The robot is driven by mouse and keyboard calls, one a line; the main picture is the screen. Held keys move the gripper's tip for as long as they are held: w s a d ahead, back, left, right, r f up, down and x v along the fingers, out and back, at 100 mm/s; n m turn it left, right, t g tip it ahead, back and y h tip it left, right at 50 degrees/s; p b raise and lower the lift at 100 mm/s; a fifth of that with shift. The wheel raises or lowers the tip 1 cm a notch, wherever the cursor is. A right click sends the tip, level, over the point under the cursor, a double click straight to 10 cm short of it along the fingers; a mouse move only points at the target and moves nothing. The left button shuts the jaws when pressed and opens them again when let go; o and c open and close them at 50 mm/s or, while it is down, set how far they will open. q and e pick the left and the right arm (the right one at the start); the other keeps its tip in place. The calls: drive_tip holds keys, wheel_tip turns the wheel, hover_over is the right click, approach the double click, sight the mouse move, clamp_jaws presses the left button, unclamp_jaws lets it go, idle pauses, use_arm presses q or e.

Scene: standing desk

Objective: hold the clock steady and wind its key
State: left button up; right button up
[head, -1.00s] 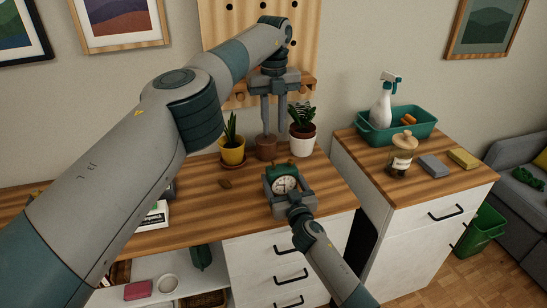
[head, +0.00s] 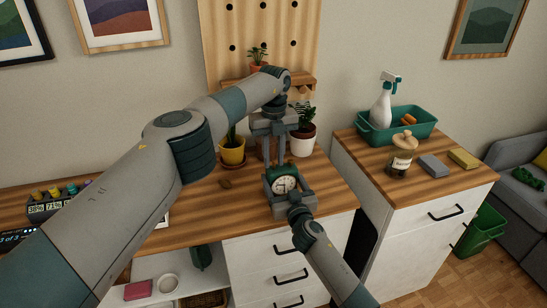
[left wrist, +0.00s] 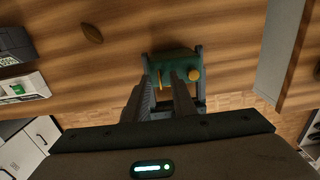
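The clock (head: 285,184), green with a white dial, stands upright near the desk's front edge. My right gripper (head: 286,188) reaches in from the front, its fingers against both sides of the clock. In the left wrist view the clock (left wrist: 172,60) shows from above between those grey fingers, with a round gold key (left wrist: 194,75) at its right part. My left gripper (head: 274,162) points down just above and behind the clock. Its two fingers (left wrist: 166,74) are apart with nothing seen between them. The key is right of them in that view. The key is hidden in the head view.
A yellow pot (head: 232,152) and a white pot (head: 302,140) with plants stand behind the clock, close to my left gripper. A small brown oval thing (head: 225,183) lies on the desk to the left. A side cabinet (head: 420,192) stands to the right across a gap.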

use_arm(q)
clamp_jaws()
